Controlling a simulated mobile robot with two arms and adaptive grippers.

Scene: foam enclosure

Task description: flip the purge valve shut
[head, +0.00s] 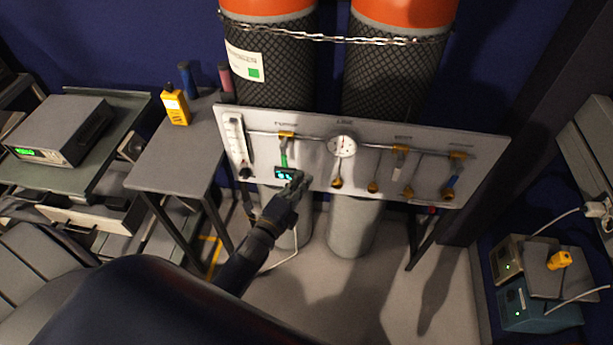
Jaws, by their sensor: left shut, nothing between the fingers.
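A tilted grey panel (490,150) carries a horizontal pipe with valves and a round gauge (341,146). The valve at the left has a brass body and a green lever (284,153) hanging down, across the pipe. Further right are a valve with a white lever (398,160) and one with a blue lever (451,186), both also pointing down. The labels are too small to read surely, so I cannot tell which is the purge valve. My left gripper (299,181) is shut and empty, just below right of the green lever, by a small lit display (284,174). My right gripper is out of view.
Two chained gas cylinders (396,70) stand behind the panel. A flowmeter (236,140) is at its left end. A side table (170,160) with a yellow meter (175,107) stands left. Boxes (540,302) sit at lower right. The floor before the panel's right half is clear.

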